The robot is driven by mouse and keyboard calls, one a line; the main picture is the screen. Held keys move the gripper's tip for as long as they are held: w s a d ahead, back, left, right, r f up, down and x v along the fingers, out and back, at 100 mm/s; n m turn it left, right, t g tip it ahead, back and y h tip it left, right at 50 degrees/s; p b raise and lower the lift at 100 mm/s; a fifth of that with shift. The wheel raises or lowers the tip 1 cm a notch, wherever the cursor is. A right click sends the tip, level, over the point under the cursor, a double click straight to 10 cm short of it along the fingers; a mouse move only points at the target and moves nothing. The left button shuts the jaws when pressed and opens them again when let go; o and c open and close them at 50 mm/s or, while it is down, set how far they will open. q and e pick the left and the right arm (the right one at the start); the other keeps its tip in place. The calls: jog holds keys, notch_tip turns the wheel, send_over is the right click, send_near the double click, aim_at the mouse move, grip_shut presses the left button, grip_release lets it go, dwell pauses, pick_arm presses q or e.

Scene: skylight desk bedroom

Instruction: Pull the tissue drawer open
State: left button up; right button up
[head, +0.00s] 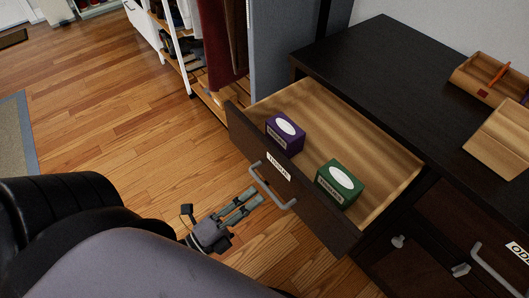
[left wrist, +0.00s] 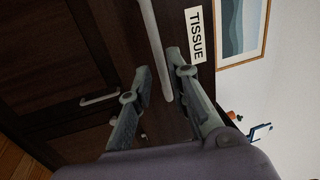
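The tissue drawer (head: 318,208) stands pulled out from the dark desk. Its "TISSUE" label (head: 279,167) and grey bar handle (head: 270,188) are on its front. A purple tissue box (head: 285,134) and a green tissue box (head: 339,184) stand inside. My left gripper (head: 254,196) is just in front of the handle, its two fingers apart. In the left wrist view the handle (left wrist: 152,35) runs between the spread fingertips (left wrist: 160,68), beside the label (left wrist: 195,35). Whether the fingers touch the bar cannot be told. My right gripper is not in view.
The desk top (head: 375,75) carries a wooden organizer (head: 486,80) at the right. Another drawer with a grey handle (head: 492,268) is at the lower right. A clothes rack (head: 180,55) stands behind. The wooden floor (head: 110,120) left of the drawer is clear.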

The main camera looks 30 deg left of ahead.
pick_arm(q)
jog(key=v, duration=0.7)
dwell(0.4)
